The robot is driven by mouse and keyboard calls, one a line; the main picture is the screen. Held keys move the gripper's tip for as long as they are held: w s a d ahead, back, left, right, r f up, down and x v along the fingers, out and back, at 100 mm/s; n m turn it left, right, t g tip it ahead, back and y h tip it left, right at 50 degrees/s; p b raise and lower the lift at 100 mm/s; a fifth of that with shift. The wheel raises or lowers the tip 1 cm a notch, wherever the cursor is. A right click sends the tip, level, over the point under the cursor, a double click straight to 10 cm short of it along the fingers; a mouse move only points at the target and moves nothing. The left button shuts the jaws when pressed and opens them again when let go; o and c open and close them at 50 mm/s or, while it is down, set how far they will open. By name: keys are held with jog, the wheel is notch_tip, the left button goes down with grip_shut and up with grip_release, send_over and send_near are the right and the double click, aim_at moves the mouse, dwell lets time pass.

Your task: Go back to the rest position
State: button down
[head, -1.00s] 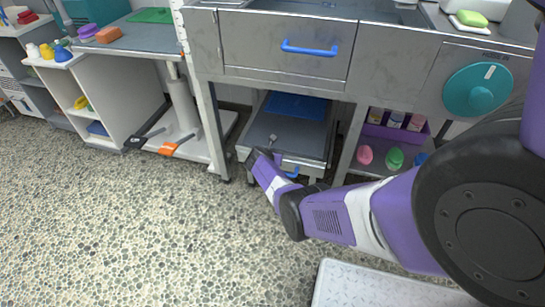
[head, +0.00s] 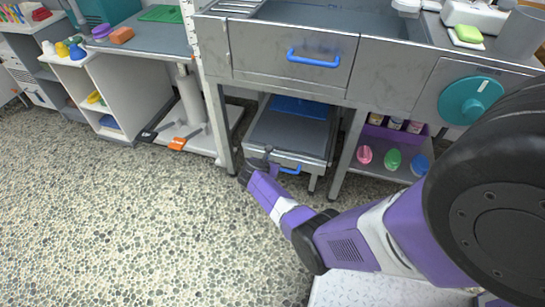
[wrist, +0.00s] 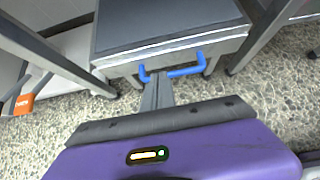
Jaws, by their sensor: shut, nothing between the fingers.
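My gripper (head: 268,152) is low in front of the grey low cart under the steel bench, at the end of my purple arm. In the wrist view its dark fingers (wrist: 157,88) are together and empty. They point at the cart's blue handle (wrist: 172,72) and overlap it in the picture; I cannot tell whether they touch it. The handle also shows in the head view (head: 290,169), just right of the gripper.
The low cart (head: 290,135) stands between the bench legs, a blue item (head: 300,107) at its back. The bench has a drawer with a blue handle (head: 313,58) and a teal knob (head: 470,98). A white textured platform (head: 370,290) lies below my arm. Speckled floor (head: 120,220) is open at left.

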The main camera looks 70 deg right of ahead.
jog(key=shift+a+r, duration=0.45)
jog(key=shift+a, duration=0.15)
